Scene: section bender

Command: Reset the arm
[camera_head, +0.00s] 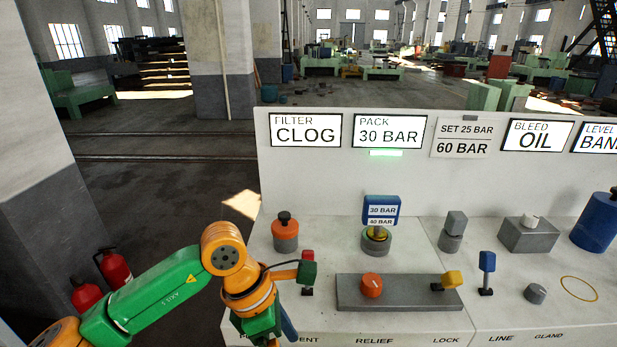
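My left arm, green and orange, comes in from the lower left and bends down at an orange joint over the panel's front left corner. Its lower end, the green part of my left wrist (262,322), is at the bottom edge of the camera_head view. An orange and green piece reaches right from it to the red-topped lever (308,256), overlapping it in the picture; I cannot tell whether they touch. The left fingertips cannot be made out. A blue handle (289,328) shows partly beside the wrist. My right gripper is not in view.
Signs stand behind. Red extinguishers (115,267) are on the floor left.

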